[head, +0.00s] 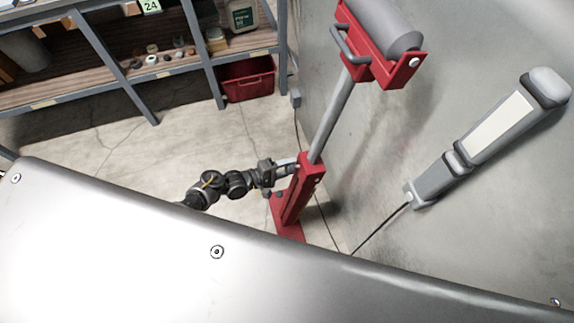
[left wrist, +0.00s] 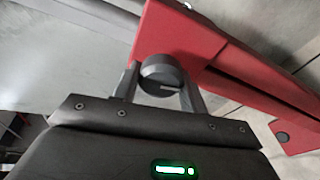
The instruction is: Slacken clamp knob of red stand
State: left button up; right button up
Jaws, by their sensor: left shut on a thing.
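The red stand (head: 298,190) rises from the floor in the head view, with a grey post and a red roller head (head: 378,50) holding a grey roller. Its red column also fills the upper right of the left wrist view (left wrist: 190,35). The dark grey round clamp knob (left wrist: 160,72) sits on the column's side, with a pale line across its face. My left gripper (left wrist: 160,88) is shut on the knob, one finger on each side. In the head view the left gripper (head: 285,168) meets the column near its top; the knob is hidden there. My right gripper is not in view.
Shelves (head: 180,70) with jars and small parts stand at the back left, a red bin (head: 247,80) beneath. A grey lamp-like fixture (head: 490,130) with a cable is on the right wall. A large pale metal panel (head: 120,240) covers the foreground. Floor left of the stand is clear.

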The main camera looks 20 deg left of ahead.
pick_arm(q)
jog(key=shift+s+d+f, duration=0.1)
dwell(0.4)
jog(key=o, duration=1)
jog(key=shift+c, duration=0.2)
jog(key=v, duration=1.1)
jog(key=shift+p, duration=0.35)
